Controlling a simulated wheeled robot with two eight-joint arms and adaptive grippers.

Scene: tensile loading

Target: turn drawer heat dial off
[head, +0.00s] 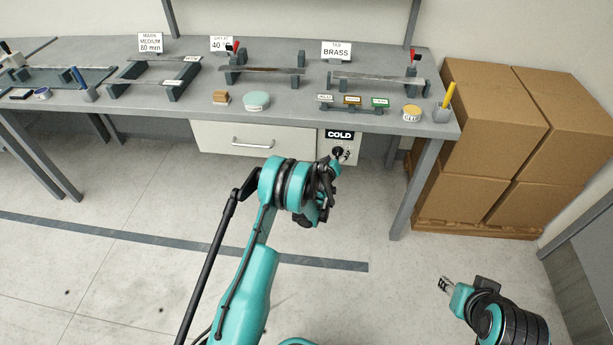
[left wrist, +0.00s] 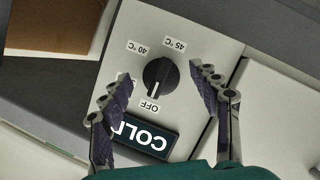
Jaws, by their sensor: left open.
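The black round heat dial (left wrist: 159,73) sits on a white panel beside the drawer (head: 252,140). Its white mark points toward the OFF label (left wrist: 150,106). The 40 °C label (left wrist: 138,46) and 45 °C label (left wrist: 175,44) are on its other side; another label is partly hidden behind a finger. A COLD sign (left wrist: 143,136) is beside the dial, and shows upright in the head view (head: 340,134). My left gripper (left wrist: 162,79) is open, its fingers on either side of the dial with visible gaps. My right gripper (head: 446,286) is low at the right, away from the bench.
Cardboard boxes (head: 495,110) are stacked at the right. A bench leg (head: 413,195) stands right of the dial panel. The floor in front is clear.

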